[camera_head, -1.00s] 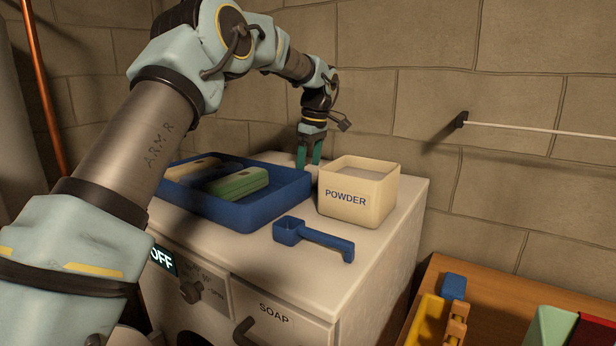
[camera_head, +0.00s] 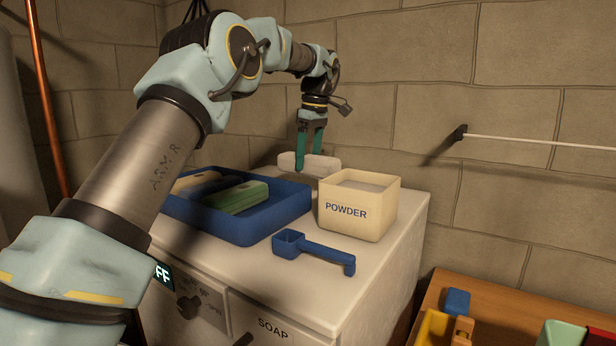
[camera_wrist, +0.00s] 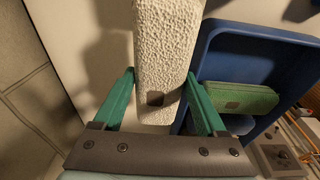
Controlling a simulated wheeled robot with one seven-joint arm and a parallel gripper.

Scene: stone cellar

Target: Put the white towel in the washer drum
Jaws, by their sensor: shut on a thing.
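My gripper (camera_head: 310,160) is shut on a white towel (camera_head: 323,165), a folded textured block held above the back of the washer top, behind the powder box. In the wrist view the white towel (camera_wrist: 165,50) lies between the two green fingers (camera_wrist: 158,98) and has a small brown patch. The washer (camera_head: 250,274) is a white machine under the tray, with a SOAP drawer and a lit display partly hidden by my arm. The washer drum is out of view.
A blue tray (camera_head: 262,231) on the washer holds a green towel (camera_head: 236,197) and a tan towel (camera_head: 195,183). A cream POWDER box (camera_head: 357,208) and a blue scoop (camera_head: 315,248) stand beside it. A wooden table (camera_head: 500,300) is at lower right; a wall rod (camera_head: 540,141) juts above it.

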